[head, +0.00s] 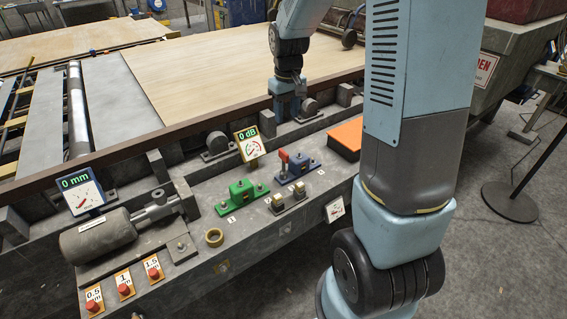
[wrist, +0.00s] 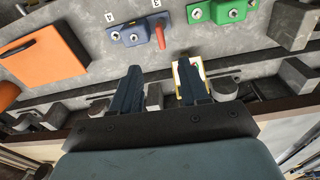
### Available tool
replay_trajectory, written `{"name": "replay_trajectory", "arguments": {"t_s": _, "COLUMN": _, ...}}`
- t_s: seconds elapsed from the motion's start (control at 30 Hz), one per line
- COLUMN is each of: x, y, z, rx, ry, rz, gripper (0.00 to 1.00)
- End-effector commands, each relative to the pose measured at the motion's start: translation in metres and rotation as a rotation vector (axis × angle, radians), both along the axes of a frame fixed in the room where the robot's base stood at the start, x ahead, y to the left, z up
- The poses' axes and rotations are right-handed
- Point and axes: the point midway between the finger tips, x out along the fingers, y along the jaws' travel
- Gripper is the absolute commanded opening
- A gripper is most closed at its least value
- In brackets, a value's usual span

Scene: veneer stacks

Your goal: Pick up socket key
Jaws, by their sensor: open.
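A red upright piece (head: 284,156) stands at the blue socket block (head: 297,170) on the grey bench; it is the likeliest socket key, but I cannot tell for sure. In the wrist view the red piece (wrist: 160,36) sticks out of the blue block (wrist: 140,30) towards the fingers. My gripper (wrist: 158,68) is open and empty, its two dark fingers apart, with the red piece beyond the tips and apart from them. In the head view my gripper (head: 285,106) is at the bench's back edge, behind the blue block.
A green block (head: 241,193) stands left of the blue one. A dial stand (head: 249,143) shows behind it, partly behind a finger in the wrist view. An orange-topped box (head: 346,137) lies to the right.

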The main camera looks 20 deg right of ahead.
Motion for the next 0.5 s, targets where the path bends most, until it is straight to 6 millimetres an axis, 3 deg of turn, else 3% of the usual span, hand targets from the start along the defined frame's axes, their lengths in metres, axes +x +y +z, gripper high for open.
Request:
{"name": "replay_trajectory", "arguments": {"t_s": 0.03, "x": 0.007, "y": 0.000, "z": -0.014, "rx": 0.001, "ry": 0.020, "rz": 0.009, "gripper": 0.45}}
{"name": "replay_trajectory", "arguments": {"t_s": 0.2, "x": 0.023, "y": 0.000, "z": -0.044, "rx": 0.004, "ry": 0.055, "rz": 0.031, "gripper": 0.45}}
{"name": "replay_trajectory", "arguments": {"t_s": 0.5, "x": 0.030, "y": 0.000, "z": -0.073, "rx": 0.006, "ry": 0.074, "rz": 0.042, "gripper": 0.45}}
